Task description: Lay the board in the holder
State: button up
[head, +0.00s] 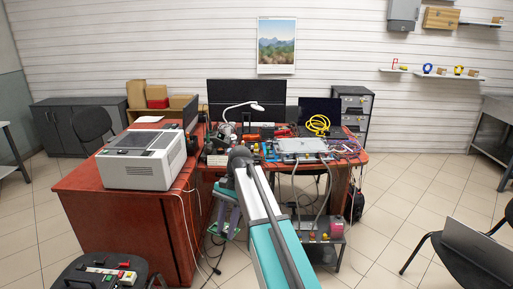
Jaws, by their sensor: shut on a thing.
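My arm rises from the bottom middle and ends in a dark joint at the desk's near edge. My gripper cannot be made out; it seems hidden beyond the arm. A flat silver-grey unit (301,146) lies on the desk to the right of the arm's end, with grey hoses (322,185) hanging from the desk's front near it. At this size I cannot tell whether it is the holder, nor pick out the board.
The red-brown desk (135,200) carries a large grey-white machine (143,160), monitors (246,98), a lamp (243,107), a yellow coiled hose (318,125) and small clutter. Chairs stand at the bottom left (110,270) and bottom right (470,250). Tiled floor on the right is open.

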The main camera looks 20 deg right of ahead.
jog(key=shift+d, duration=0.15)
jog(key=shift+w+d, duration=0.15)
jog(key=shift+d, duration=0.8)
jog(key=shift+d, duration=0.1)
dwell(0.4)
jog(key=d, duration=0.6)
jog(key=shift+d, duration=0.4)
jog(key=shift+w, duration=0.2)
